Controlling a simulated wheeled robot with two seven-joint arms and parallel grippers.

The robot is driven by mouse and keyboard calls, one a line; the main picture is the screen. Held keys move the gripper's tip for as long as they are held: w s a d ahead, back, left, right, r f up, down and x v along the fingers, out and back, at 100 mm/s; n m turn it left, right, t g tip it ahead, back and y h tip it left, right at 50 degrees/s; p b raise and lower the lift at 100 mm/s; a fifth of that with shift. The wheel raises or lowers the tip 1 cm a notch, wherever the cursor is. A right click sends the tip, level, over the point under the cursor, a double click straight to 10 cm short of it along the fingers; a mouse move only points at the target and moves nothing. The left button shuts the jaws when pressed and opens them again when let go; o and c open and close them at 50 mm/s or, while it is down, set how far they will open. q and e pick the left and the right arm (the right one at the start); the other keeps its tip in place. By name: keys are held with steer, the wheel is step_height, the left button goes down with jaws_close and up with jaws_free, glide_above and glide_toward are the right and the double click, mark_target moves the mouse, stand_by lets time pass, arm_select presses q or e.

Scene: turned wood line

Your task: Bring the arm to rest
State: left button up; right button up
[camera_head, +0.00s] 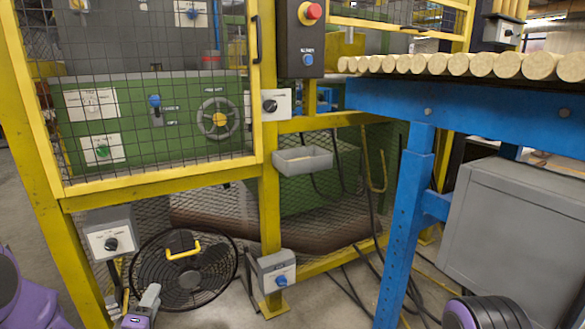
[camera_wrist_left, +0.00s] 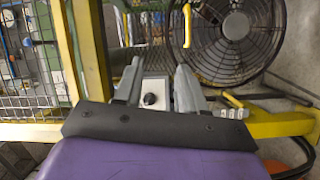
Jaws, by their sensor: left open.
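My left gripper (camera_head: 134,301) is low at the left of the head view, in front of the fan and below a grey knob box (camera_head: 110,241). In the left wrist view the gripper's two grey fingers (camera_wrist_left: 156,82) stand apart with nothing held between them. A box with a black knob (camera_wrist_left: 150,98) shows in the gap beyond the fingers; I cannot tell its distance. A purple part of my own arm shows at the bottom right of the head view. The right gripper is not visible.
A yellow-framed mesh guard (camera_head: 267,200) encloses the green machine (camera_head: 150,125). A black fan (camera_head: 185,272) stands on the floor by it. A blue bench (camera_head: 400,190) carries a row of round wood pieces (camera_head: 460,64). A grey cabinet (camera_head: 515,225) stands at the right. Cables cross the floor.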

arm_select(q)
steer(key=s+d+f+m+g+y+b, duration=0.15)
steer(key=s+f+m+g, duration=0.6)
steer(key=s+f, duration=1)
steer(key=s+d+f+m+g+b, duration=0.1)
steer(key=s+f+g, duration=0.4)
steer(key=s, duration=0.6)
steer(key=s+d+f+m+g+b, duration=0.2)
steer(key=s+f+g, duration=0.2)
steer(key=s+f, duration=0.5)
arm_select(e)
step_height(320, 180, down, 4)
arm_select(q)
step_height(320, 180, up, 39)
steer(key=a+n+t+p, duration=0.1)
steer(key=p, duration=3.6)
steer(key=shift+w+y+p, duration=0.2)
steer(key=shift+y+p, duration=0.1)
steer(key=shift+y, duration=0.05)
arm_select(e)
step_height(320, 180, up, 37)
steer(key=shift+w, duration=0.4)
arm_select(q)
steer(key=shift+w+r+t, duration=0.1)
steer(key=shift+t, duration=0.15)
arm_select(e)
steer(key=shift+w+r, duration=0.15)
arm_select(q)
steer(key=shift+o, duration=0.2)
